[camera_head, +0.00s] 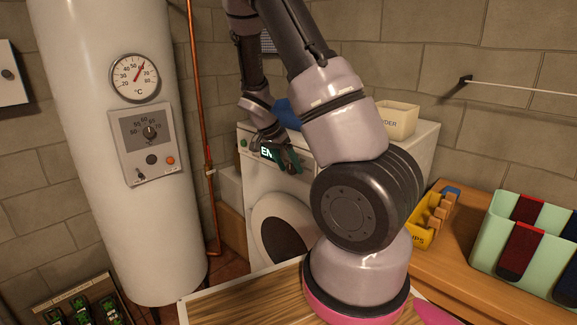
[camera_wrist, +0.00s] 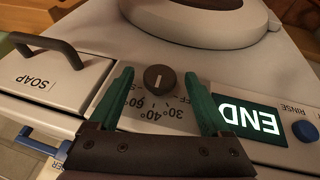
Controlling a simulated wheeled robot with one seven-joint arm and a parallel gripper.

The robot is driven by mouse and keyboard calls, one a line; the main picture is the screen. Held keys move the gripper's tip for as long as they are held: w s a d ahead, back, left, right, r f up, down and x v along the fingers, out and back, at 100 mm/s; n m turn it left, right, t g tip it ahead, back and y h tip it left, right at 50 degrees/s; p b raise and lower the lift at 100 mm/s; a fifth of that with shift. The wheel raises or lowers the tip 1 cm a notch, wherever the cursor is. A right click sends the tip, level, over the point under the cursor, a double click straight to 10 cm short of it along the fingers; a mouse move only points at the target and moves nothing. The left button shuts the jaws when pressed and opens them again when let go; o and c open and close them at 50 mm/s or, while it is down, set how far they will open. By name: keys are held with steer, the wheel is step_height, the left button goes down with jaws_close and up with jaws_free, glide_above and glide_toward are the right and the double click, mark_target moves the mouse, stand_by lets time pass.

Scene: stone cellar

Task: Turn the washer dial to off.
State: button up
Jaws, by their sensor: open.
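The white washer (camera_head: 423,150) stands against the back wall with its round door at the front. Its dark dial (camera_wrist: 159,79) shows in the wrist view, upright on the panel, with a pale pointer line. Printed 30°, 40° and 60° marks lie below it, upside down in the picture; a mark ending in "FF" is at its right, partly hidden by a finger. My gripper (camera_wrist: 158,84) is open, its green fingers on either side of the dial with gaps. In the head view my gripper (camera_head: 284,158) is at the panel and hides the dial.
Beside the dial are the soap drawer (camera_wrist: 50,75), a display reading END (camera_wrist: 250,118) and a blue button (camera_wrist: 304,131). A white boiler (camera_head: 90,180) with a gauge and control panel stands at left. A wooden table (camera_head: 480,285) holds a green bin (camera_head: 485,240) at right.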

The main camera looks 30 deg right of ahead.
jaws_close()
steer(key=shift+w+g, duration=0.1)
steer(key=shift+g, duration=0.3)
steer(key=shift+w+a+f+n+g+h, duration=0.1)
steer(key=shift+w+n+g+h, duration=0.1)
steer(key=shift+g+h, duration=0.3)
steer(key=shift+w+f+n+g+h, duration=0.1)
steer(key=shift+n+g+h, duration=0.1)
steer(key=shift+g, duration=0.5)
steer(key=g+h, duration=0.1)
steer(key=g, duration=0.1)
steer(key=n+g+h, duration=0.1)
steer(key=shift+w+a+f+g, duration=0.1)
steer(key=shift+w+f+g, duration=0.1)
steer(key=shift+g, duration=0.2)
steer(key=g, duration=0.1)
steer(key=n+g+h, duration=0.1)
steer(key=g, duration=0.1)
steer(key=shift+w+f+h, duration=0.1)
steer(key=shift+f+h, duration=0.15)
steer(key=shift+h, duration=0.05)
steer(key=shift+a+f+n+g+h, duration=0.15)
steer(key=shift+n+g+h, duration=0.2)
steer(key=shift+g+h, duration=0.35)
steer(key=shift+d+f+n+g+h, duration=0.1)
steer(key=shift+n+g+h, duration=0.35)
steer(key=shift+g, duration=0.35)
jaws_free()
